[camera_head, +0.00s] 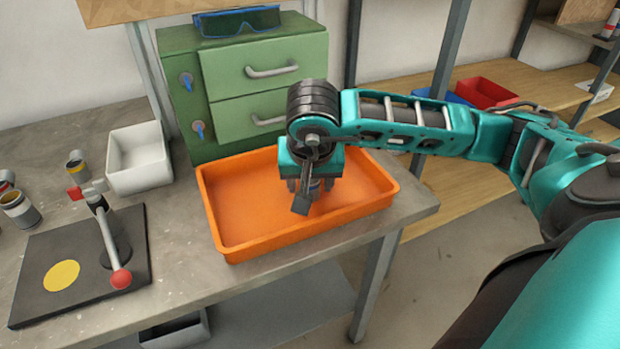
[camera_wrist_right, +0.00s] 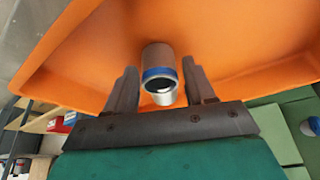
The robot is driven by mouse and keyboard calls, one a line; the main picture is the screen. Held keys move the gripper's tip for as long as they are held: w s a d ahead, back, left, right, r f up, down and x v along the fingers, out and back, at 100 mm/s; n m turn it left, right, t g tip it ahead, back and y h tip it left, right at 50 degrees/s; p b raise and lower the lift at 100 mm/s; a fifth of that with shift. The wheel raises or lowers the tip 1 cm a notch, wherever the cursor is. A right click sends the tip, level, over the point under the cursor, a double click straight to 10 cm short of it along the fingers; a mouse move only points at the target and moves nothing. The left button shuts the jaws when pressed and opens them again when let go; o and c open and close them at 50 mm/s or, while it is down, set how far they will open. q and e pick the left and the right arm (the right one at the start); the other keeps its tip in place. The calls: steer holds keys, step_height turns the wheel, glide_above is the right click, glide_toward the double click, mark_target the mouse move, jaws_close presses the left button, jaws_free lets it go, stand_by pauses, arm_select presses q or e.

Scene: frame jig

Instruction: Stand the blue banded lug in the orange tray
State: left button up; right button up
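The blue banded lug (camera_wrist_right: 160,76) is a small grey metal cylinder with a blue band. In the right wrist view it sits between the fingers of my right gripper (camera_wrist_right: 160,82), with a narrow orange gap showing on each side. The fingers are open around it. In the head view my right gripper (camera_head: 315,192) points down inside the orange tray (camera_head: 240,205), and the lug is mostly hidden behind it. The lug looks upright over the tray floor; its contact with the floor is hidden. My left gripper is not in view.
A black plate with a yellow disc (camera_head: 62,275) and a red-knobbed lever (camera_head: 121,278) lies left of the tray. A white bin (camera_head: 140,160) and banded cylinders (camera_head: 20,209) stand beyond it. A green drawer cabinet (camera_head: 250,85) stands close behind the tray.

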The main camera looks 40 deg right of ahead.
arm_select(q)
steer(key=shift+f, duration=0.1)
arm_select(e)
steer(key=shift+o, duration=0.7)
steer(key=shift+r, duration=0.25)
arm_select(q)
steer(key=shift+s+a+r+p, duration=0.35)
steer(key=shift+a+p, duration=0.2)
steer(key=shift+p, duration=0.7)
arm_select(e)
steer(key=v, duration=1.1)
steer(key=shift+s+r, duration=0.15)
steer(key=shift+r, duration=0.2)
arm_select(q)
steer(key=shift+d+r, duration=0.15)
arm_select(e)
steer(key=shift+s+a, duration=0.1)
steer(key=shift+a, duration=0.05)
